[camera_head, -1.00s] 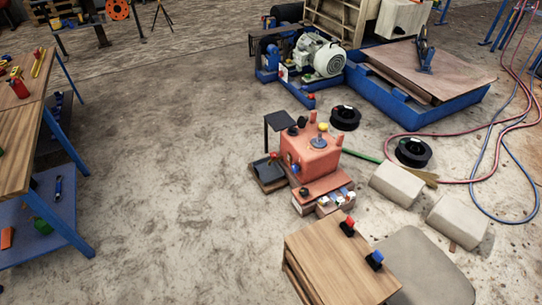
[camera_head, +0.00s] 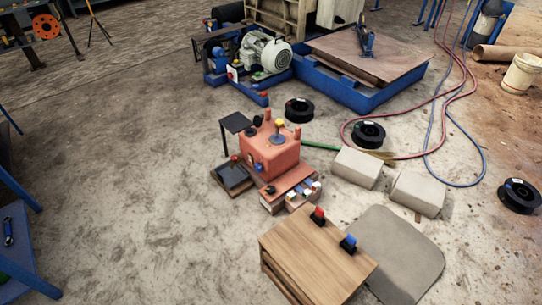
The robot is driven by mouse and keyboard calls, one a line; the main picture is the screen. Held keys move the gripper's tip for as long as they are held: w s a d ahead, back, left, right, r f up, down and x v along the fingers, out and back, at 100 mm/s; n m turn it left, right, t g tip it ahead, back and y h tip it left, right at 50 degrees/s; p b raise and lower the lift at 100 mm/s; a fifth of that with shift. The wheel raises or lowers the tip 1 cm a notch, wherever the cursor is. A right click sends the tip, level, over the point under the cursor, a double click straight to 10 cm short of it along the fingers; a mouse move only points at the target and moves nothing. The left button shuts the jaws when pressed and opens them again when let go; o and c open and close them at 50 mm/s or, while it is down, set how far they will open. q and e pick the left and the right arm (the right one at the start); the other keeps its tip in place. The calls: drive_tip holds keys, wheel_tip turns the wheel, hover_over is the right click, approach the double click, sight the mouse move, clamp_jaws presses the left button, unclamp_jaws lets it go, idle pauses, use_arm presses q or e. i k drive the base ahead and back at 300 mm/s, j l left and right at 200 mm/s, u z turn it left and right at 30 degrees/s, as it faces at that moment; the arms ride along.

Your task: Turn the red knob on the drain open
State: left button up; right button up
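A red-orange box-shaped machine (camera_head: 270,152) stands on the floor near the middle of the view. It has a yellow-topped part (camera_head: 279,123) on its top. A small red knob (camera_head: 235,158) shows at its left side, above a dark tray (camera_head: 233,176). Another small red part (camera_head: 264,93) sits on the blue-framed motor unit behind. I cannot tell which red part belongs to the drain, or how any knob is turned. Neither of my grippers is in view.
A wooden box (camera_head: 312,252) with a red switch (camera_head: 317,214) and a blue switch (camera_head: 348,243) stands in front. Concrete blocks (camera_head: 417,192), black spools (camera_head: 368,133) and red and blue hoses lie to the right. The floor at left centre is clear.

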sight(235, 158)
drive_tip(key=i+j+z, duration=0.15)
drive_tip(key=z, duration=0.25)
drive_tip(key=i+j+z, duration=0.1)
drive_tip(key=j+z, duration=0.25)
drive_tip(key=i+j+z, duration=0.1)
drive_tip(key=j+z, duration=0.7)
drive_tip(key=i+l, duration=0.05)
